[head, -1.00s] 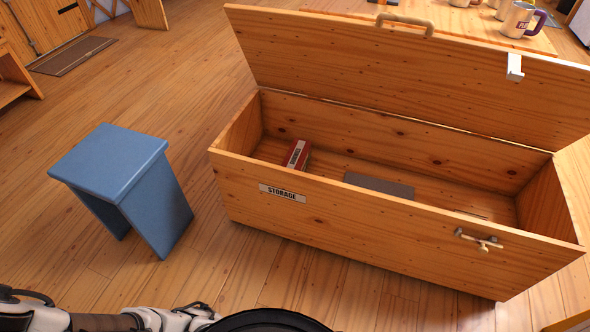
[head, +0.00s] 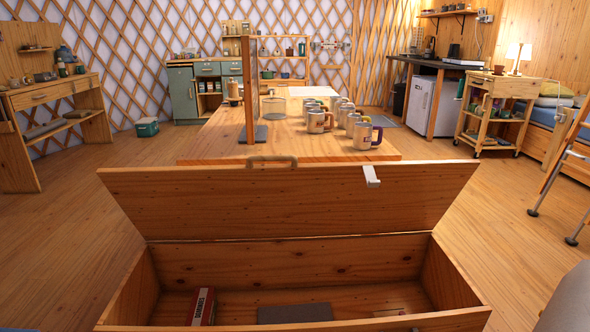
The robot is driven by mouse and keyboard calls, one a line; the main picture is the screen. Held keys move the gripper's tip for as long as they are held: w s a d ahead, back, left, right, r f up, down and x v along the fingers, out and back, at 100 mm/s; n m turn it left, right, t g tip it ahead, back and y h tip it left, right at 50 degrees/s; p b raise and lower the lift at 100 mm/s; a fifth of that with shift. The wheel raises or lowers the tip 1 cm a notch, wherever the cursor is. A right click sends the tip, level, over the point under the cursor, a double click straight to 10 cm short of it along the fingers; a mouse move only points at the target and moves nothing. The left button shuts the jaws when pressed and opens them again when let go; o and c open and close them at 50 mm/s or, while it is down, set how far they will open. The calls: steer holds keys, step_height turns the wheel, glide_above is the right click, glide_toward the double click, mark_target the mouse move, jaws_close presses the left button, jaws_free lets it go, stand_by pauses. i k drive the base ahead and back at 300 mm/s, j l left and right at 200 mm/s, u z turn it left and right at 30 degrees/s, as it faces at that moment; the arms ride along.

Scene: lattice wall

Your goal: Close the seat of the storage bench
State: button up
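The wooden storage bench (head: 290,262) stands straight ahead at the bottom of the head view, its front wall cut off by the lower edge. Its seat (head: 285,203) is open, hinged up at the back and leaning away from me. A beige handle (head: 272,161) sits on the seat's upper edge, with a white metal catch (head: 371,176) to the right. Inside lie a red box (head: 202,307) at the left and a flat grey item (head: 295,313) near the middle. My gripper is not in view.
A wooden table (head: 330,147) with several mugs (head: 366,136) stands right behind the open seat. A grey rounded shape (head: 570,305) shows at the lower right, and a ladder-like frame (head: 568,165) at the right edge. The floor (head: 70,235) left of the bench is clear.

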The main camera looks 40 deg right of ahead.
mark_target(294, 199)
steer(key=k+l, duration=0.15)
steer(key=l, duration=0.2)
steer(key=k+l, duration=0.1)
steer(key=l, duration=0.25)
steer(key=k+l, duration=0.15)
steer(key=l, duration=0.2)
steer(key=k+l, duration=0.15)
steer(key=l, duration=0.2)
steer(key=k+l, duration=0.1)
steer(key=l, duration=0.25)
